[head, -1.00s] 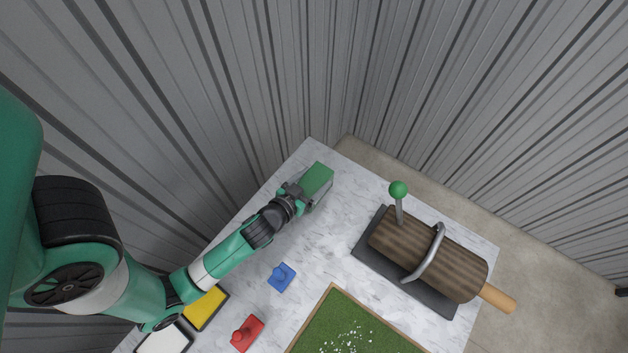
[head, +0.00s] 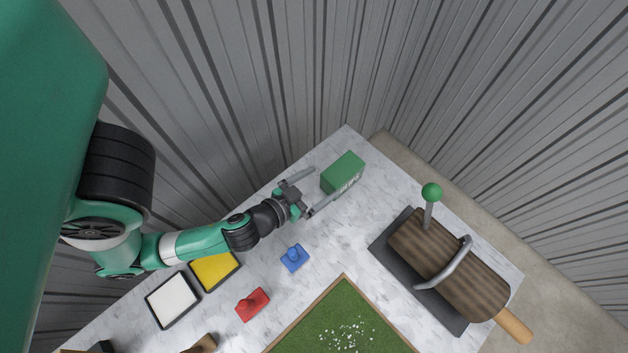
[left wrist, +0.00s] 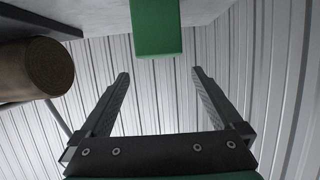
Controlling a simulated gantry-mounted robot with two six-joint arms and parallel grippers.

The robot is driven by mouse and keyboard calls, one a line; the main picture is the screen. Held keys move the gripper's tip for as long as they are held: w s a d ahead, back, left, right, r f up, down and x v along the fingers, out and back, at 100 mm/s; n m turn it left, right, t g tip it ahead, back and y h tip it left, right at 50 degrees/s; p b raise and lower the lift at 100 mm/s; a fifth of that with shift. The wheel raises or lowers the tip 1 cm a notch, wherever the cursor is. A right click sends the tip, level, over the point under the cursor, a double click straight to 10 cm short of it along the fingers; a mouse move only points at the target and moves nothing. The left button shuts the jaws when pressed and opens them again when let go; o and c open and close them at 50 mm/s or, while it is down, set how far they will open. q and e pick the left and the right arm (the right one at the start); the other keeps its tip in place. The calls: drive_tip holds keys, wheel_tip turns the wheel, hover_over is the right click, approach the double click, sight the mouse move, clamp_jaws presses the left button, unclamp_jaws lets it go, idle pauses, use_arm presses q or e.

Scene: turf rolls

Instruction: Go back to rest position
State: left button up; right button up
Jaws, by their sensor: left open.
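My left gripper (head: 324,185) is open and empty on the table's far side, with its fingers pointing at a green box (head: 344,173). The box stands on the marble table near its far corner, just beyond the fingertips and apart from them. In the left wrist view the open fingers (left wrist: 161,73) spread wide with nothing between them. The green box (left wrist: 156,28) shows there at the top, past the tips. My right gripper is not in view.
The marble table (head: 310,245) holds a turf mat (head: 335,325), a wooden roller (head: 440,265) with a green-knobbed lever, a blue stamp (head: 294,257), a red stamp (head: 252,304), a yellow pad (head: 215,270) and a white pad (head: 172,300). Corrugated walls stand behind.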

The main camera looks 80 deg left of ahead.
use_arm(q)
drive_tip(key=shift+v, duration=0.95)
drive_tip(key=shift+r, duration=0.1)
